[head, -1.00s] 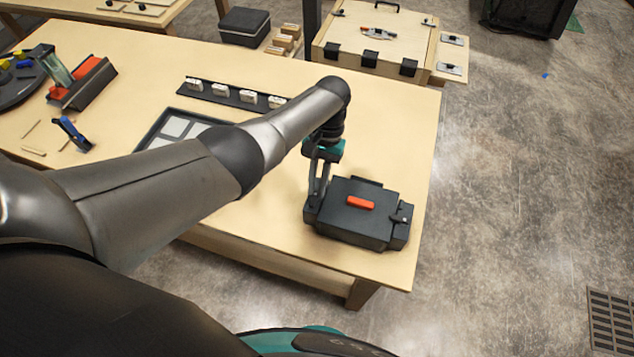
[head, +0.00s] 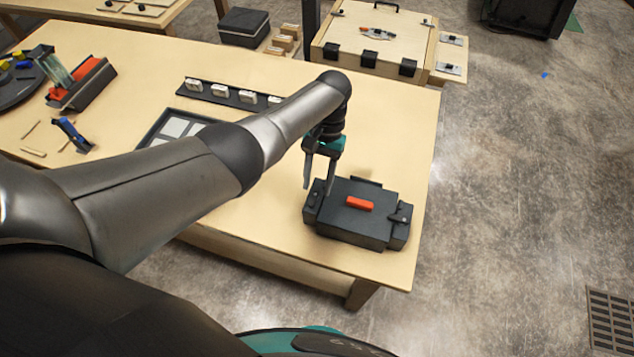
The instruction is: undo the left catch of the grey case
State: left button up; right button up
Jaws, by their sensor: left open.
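The dark grey case (head: 352,228) with a red bar (head: 359,203) on its lid sits near the table's front right corner. Its left catch (head: 313,204) is on the block at the left end; it is too small to tell whether it is fastened or undone. The right catch (head: 402,214) shows at the other end. My left gripper (head: 318,189) is open, pointing down over the left end of the case. Its two fingers are apart with nothing seen held, one at each side of the left catch block's upper part. My right gripper is out of view.
A dark rail with several pale blocks (head: 220,91) and a framed tray (head: 180,126) lie behind my left arm. A wooden box (head: 370,48) stands beyond the table's far edge. Bare table (head: 392,140) lies behind the case.

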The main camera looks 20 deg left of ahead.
pick_arm(q)
jog(key=v, duration=1.4)
